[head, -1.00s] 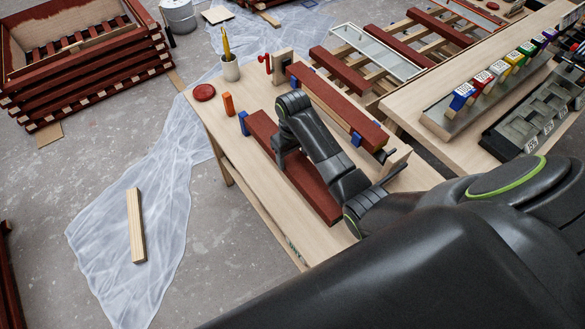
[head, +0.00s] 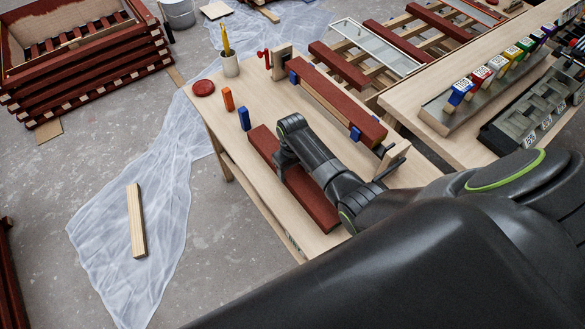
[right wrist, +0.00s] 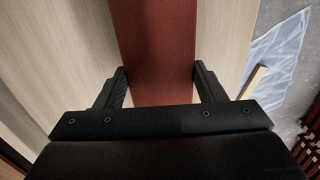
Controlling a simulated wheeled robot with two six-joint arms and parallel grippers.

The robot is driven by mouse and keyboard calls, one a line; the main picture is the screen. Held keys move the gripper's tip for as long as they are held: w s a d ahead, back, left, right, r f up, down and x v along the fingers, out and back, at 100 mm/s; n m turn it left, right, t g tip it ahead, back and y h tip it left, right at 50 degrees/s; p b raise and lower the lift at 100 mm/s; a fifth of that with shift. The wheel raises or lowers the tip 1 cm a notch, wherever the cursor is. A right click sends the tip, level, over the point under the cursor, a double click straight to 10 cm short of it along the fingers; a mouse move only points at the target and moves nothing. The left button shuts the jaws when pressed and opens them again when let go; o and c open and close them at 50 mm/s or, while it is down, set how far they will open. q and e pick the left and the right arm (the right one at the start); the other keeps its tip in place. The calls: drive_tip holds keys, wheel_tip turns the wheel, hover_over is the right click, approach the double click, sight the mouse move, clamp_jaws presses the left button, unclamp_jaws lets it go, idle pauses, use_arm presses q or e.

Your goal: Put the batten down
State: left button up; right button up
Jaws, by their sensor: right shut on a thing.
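The red-brown batten (head: 311,200) lies lengthwise at the near side of the pale workbench (head: 226,135). My right gripper (head: 284,163) is over its middle. In the right wrist view the batten (right wrist: 154,35) runs between the two fingers of the right gripper (right wrist: 160,82), which is shut on it. The batten looks level and at or just above the bench top; I cannot tell whether it touches. My forearm hides part of its far edge. My left gripper is not in view.
Another red-brown batten (head: 328,98) sits between blue pads at the bench's back. An orange block (head: 228,99), a blue block (head: 245,119), a red disc (head: 204,88) and a pencil cup (head: 230,67) stand on the bench's left. A bare batten (head: 136,222) lies on floor sheeting.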

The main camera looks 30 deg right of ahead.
sight(293, 172)
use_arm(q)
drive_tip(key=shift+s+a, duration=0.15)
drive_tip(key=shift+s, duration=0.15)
use_arm(e)
drive_tip(key=o, duration=1.5)
drive_tip(key=shift+r, duration=0.6)
wheel_tip(293, 172, up, 11)
drive_tip(key=shift+s+f, duration=0.1)
drive_tip(key=shift+s, duration=0.05)
